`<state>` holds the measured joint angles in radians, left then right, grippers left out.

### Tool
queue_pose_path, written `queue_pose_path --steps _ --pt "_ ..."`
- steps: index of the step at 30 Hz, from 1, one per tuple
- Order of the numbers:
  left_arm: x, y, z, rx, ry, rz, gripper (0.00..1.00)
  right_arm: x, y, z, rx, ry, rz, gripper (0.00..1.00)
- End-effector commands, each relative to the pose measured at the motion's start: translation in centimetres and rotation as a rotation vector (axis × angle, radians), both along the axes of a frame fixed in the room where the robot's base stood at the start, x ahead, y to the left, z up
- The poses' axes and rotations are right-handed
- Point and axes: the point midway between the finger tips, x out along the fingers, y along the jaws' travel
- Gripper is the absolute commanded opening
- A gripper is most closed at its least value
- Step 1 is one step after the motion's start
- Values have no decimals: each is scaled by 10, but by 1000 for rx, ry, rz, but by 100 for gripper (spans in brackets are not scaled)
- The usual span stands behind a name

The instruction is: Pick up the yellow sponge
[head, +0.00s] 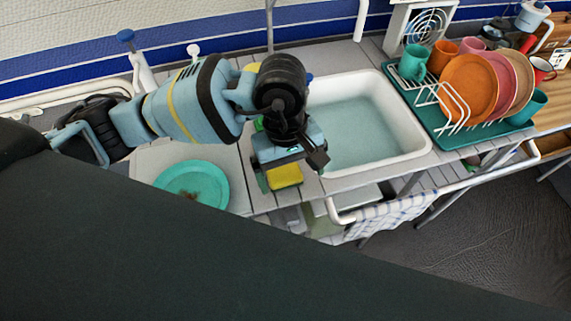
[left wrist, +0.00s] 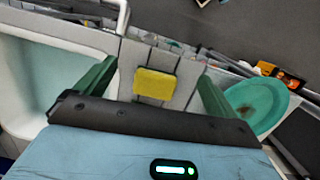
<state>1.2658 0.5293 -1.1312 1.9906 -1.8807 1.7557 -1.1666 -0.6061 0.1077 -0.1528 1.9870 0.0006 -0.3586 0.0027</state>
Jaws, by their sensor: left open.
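The yellow sponge (head: 284,175) lies on the narrow slatted counter strip just left of the sink. In the left wrist view the sponge (left wrist: 155,84) sits between the two green fingers, seen from above. My left gripper (head: 290,172) is open above the sponge, with one finger to either side of it in the picture. The wrist view shows the open fingers (left wrist: 152,85) with nothing held between them. I cannot tell exactly how high the fingertips are above the sponge. My right gripper is in neither view.
The white sink (head: 407,151) is right of the sponge. A teal plate (head: 205,178) with a brown stain is to the left. A dish rack on a green tray (head: 448,141) holds plates and mugs at the right. A checked towel (head: 390,215) hangs on the front rail.

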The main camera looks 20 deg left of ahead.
Motion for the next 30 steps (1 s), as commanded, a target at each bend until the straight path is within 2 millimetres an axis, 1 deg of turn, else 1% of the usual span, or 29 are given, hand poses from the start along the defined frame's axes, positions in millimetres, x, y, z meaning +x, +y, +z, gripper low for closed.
queue_pose_path --steps 1,4,6,11,14,18,25,30 --pt "9 10 3 50 -39 -14 95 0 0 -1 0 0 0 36" --pt "19 23 8 112 -87 -31 95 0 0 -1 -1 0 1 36" --pt "22 27 10 132 -100 -35 95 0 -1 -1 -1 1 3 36" --pt "22 27 9 136 -100 -37 95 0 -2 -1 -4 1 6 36" --pt "22 27 2 134 -99 -35 95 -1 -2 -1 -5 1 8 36" --pt "22 27 -12 133 -98 -36 95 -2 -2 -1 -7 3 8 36" --pt "24 26 -20 131 -99 -34 95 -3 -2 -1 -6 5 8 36" --pt "29 25 -41 132 -98 -32 95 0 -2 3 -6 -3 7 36"
